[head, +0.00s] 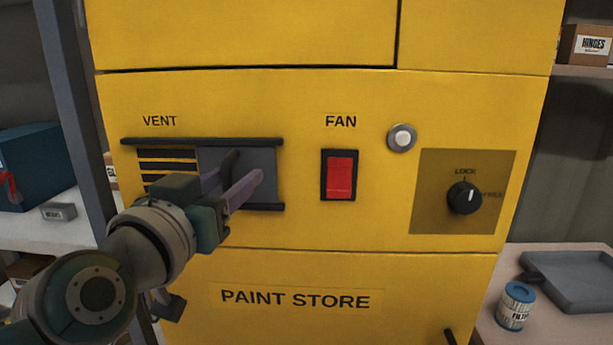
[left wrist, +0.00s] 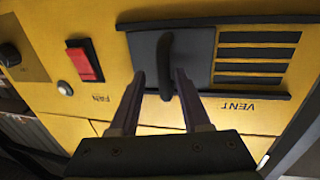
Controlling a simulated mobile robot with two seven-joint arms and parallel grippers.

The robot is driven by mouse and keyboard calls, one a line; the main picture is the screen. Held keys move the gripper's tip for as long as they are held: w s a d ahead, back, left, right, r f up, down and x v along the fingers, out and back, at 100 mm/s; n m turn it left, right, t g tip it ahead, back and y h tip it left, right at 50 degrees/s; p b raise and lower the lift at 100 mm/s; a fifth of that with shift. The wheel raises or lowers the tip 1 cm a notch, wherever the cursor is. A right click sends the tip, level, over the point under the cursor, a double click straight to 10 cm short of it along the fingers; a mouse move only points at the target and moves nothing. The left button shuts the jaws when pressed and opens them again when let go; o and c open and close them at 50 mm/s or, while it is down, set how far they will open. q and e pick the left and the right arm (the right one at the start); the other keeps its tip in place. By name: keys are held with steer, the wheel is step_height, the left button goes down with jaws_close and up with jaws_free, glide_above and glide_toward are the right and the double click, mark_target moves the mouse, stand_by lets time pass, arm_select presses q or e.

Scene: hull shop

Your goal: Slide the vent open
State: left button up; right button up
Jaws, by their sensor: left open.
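The vent on the yellow cabinet front has a grey sliding plate (head: 264,160) between two black rails. Dark slats (head: 168,161) show to the left of the plate in the head view, so the vent is at least partly uncovered. A dark upright handle (left wrist: 167,62) stands on the plate. My left gripper (head: 237,176) is open at the plate. In the left wrist view, its fingertips (left wrist: 160,76) lie on either side of the handle, with a gap visible on the left side. I cannot tell whether either finger touches it. My right gripper is not in view.
A red fan switch (head: 340,175), a round button (head: 402,137) and a lock knob (head: 464,198) are right of the vent. A blue-lidded can (head: 515,306) and a grey tray (head: 570,278) stand lower right. A grey post (head: 74,120) stands at the left.

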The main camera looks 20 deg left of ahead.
arm_select(q)
steer(key=s, duration=1)
steer(key=shift+d+b, duration=0.2)
steer(key=shift+b, duration=0.15)
